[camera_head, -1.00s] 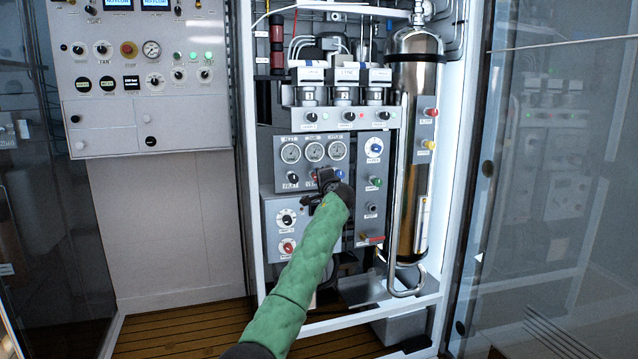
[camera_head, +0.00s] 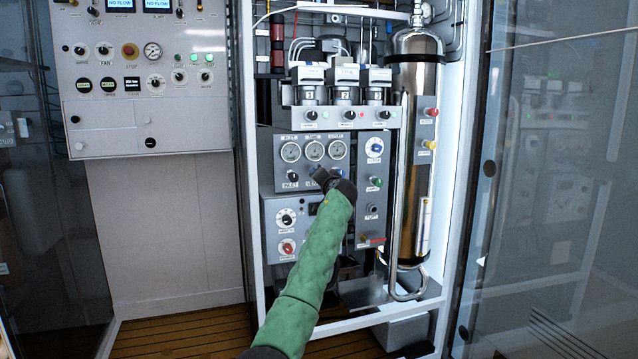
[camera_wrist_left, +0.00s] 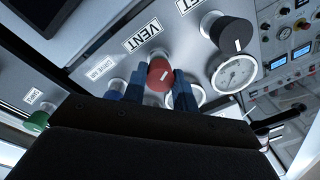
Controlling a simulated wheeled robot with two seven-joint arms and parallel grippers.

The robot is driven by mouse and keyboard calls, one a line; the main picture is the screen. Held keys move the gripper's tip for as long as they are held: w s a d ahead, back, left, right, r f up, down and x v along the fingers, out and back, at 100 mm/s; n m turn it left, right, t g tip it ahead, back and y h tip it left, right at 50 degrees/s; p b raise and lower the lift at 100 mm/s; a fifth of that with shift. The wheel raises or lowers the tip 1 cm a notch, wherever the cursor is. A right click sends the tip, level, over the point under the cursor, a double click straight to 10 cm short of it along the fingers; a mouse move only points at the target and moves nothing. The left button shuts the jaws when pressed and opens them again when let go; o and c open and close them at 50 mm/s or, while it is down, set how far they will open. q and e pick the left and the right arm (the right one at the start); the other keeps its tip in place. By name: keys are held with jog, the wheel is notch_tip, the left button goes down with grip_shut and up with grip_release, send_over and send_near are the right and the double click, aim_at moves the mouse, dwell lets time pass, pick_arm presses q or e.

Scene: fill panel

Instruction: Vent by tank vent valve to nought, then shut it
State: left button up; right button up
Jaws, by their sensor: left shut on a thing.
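The red vent knob (camera_wrist_left: 159,70) has a white pointer line and sits beside a label reading VENT (camera_wrist_left: 142,36) in the left wrist view. My left gripper (camera_wrist_left: 160,84) is shut on this knob, with one blue finger on each side of it. In the head view my left gripper (camera_head: 324,180) is at the valve panel, just below the row of three gauges (camera_head: 314,150), and covers the red knob. The gauge needles are too small to read there. One gauge (camera_wrist_left: 236,72) shows partly in the wrist view. My right gripper is not in view.
A green knob (camera_head: 376,182) is further right. A shiny tank (camera_head: 415,100) stands right of the panel, and a glass door (camera_head: 560,190) beyond it.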

pick_arm(q)
jog(key=shift+f+n+b, duration=0.15)
jog(key=shift+n+b, duration=0.2)
jog(key=shift+n, duration=0.45)
jog(key=shift+f+n+b, duration=0.15)
jog(key=shift+n+b, duration=0.15)
jog(key=shift+n, duration=0.5)
jog(key=o, duration=1)
jog(key=shift+r, duration=0.15)
jog(key=shift+r+p+v, duration=0.2)
jog(key=shift+p+v, duration=0.4)
jog(key=shift+v, duration=3.25)
jog(key=shift+f, duration=0.15)
